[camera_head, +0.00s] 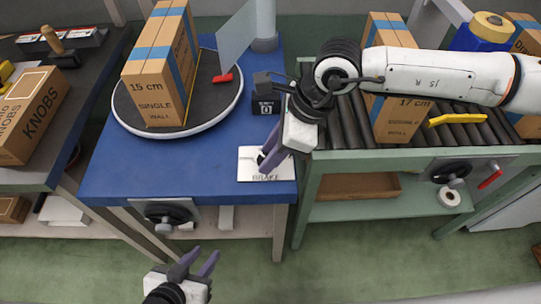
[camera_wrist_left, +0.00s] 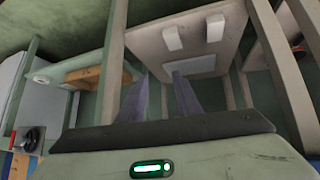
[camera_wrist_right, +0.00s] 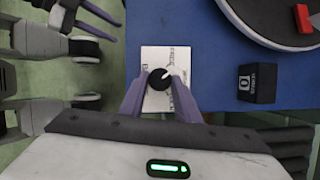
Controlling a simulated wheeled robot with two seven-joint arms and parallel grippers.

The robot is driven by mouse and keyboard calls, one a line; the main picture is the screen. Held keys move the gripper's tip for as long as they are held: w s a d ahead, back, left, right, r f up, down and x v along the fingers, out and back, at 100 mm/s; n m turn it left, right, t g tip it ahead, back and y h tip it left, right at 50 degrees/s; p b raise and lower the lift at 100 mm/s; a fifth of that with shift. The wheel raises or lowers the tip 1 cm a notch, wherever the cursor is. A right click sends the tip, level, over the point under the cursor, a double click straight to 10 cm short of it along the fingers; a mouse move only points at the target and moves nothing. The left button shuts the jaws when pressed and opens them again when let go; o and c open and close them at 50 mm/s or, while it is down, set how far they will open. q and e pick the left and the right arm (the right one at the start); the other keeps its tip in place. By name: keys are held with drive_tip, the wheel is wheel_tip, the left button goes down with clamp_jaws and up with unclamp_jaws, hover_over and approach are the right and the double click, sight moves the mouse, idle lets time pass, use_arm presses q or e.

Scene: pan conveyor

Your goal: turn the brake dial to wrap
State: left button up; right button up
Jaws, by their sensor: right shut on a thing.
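The brake dial is a round black knob (camera_wrist_right: 159,79) with a pale pointer, on a white plate (camera_wrist_right: 152,55) with small lettering. In the right wrist view the pointer aims up and right; I cannot read the mark it aims at. In the head view the plate (camera_head: 248,172), lettered BRAKE, lies at the front right corner of the blue table. My right gripper (camera_head: 268,160) is shut on the dial, its fingers at the knob's sides, hiding most of it in the head view. My left gripper (camera_head: 197,262) is open and empty in front of the table, below its top.
A turntable (camera_head: 222,103) carries a tall carton (camera_head: 155,85) at the back of the blue table (camera_head: 115,175). A small black counter block (camera_head: 265,103) stands behind the plate. A roller conveyor (camera_head: 345,135) with a carton (camera_head: 397,115) is at right. A KNOBS box (camera_head: 30,115) is at left.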

drive_tip(key=shift+f+m+b, duration=0.3)
drive_tip(key=shift+m+b, duration=0.2)
drive_tip(key=shift+b, duration=0.05)
drive_tip(key=m+t+b, duration=0.1)
drive_tip(key=m+b, duration=0.1)
drive_tip(key=b, duration=0.1)
drive_tip(key=m+t+b, duration=0.1)
drive_tip(key=m+b, duration=0.1)
drive_tip(key=b, duration=0.2)
drive_tip(key=shift+s+a+r+m+h, duration=0.1)
drive_tip(key=shift+s+a+m+h, duration=0.1)
drive_tip(key=shift+m+h, duration=0.15)
drive_tip(key=shift+m+b, duration=0.25)
drive_tip(key=shift+b, duration=0.1)
drive_tip(key=shift+r+b, duration=0.1)
drive_tip(key=shift+b, duration=0.2)
use_arm(q)
wheel_tip(320, 180, down, 7)
drive_tip(key=shift+w+d+r+h+b, duration=0.15)
drive_tip(key=shift+w+d+h+b, duration=0.15)
drive_tip(key=shift+d+b, duration=0.1)
use_arm(e)
drive_tip(key=shift+r+m+t, duration=0.1)
drive_tip(key=shift+m+t, duration=0.2)
drive_tip(key=shift+m, duration=0.2)
drive_tip(key=shift+h, duration=0.25)
use_arm(q)
drive_tip(key=shift+s, duration=0.2)
